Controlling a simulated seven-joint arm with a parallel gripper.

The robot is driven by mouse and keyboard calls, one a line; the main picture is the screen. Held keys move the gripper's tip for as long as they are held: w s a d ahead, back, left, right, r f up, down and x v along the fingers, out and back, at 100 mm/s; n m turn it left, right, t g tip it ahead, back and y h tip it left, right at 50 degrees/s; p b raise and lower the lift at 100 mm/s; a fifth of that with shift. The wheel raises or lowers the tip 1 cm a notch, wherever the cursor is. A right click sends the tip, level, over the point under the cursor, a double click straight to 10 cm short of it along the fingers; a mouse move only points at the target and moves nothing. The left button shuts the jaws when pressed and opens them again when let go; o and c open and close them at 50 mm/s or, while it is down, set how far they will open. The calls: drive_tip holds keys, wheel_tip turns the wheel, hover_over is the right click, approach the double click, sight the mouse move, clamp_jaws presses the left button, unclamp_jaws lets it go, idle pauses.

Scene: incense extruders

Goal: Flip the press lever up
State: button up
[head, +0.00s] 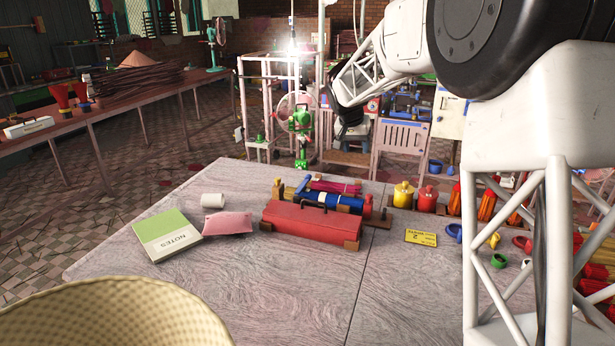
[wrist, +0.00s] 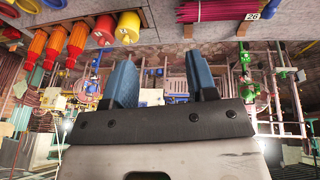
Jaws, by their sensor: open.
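Several machines that look like extruders stand beyond the table. One is a green press (head: 301,122) on a pale frame; the wrist view shows a green machine (wrist: 245,82) too, upside down on the right. Another is a blue machine (head: 404,104) on a pale cabinet, right of my arm's end. I cannot make out for certain which part is the press lever. My gripper (wrist: 163,74) has two blue fingers wide apart with nothing between them. In the head view its dark end (head: 347,122) hangs over the table's far side, apart from the machines; its fingers are unclear there.
On the table (head: 300,290) are a red block with a dark handle (head: 312,224), a blue roll (head: 329,201), a green notebook (head: 166,236), a pink sheet (head: 228,223), and yellow (head: 403,195) and red (head: 427,199) jars. A woven basket (head: 110,315) fills the near left. The table's front middle is clear.

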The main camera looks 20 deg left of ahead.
drive_tip(key=w+a+f, duration=0.6)
drive_tip(key=a, duration=0.4)
hover_over(303, 185)
drive_tip(key=w+a, duration=0.2)
drive_tip(key=w, duration=0.1)
wheel_tip(303, 185, down, 7)
drive_tip(key=shift+w+d+t, duration=0.1)
drive_tip(key=shift+t, duration=0.3)
drive_tip(key=shift+f, duration=0.1)
drive_tip(key=shift+x, duration=3.8)
drive_tip(key=shift+d, duration=0.15)
clamp_jaws()
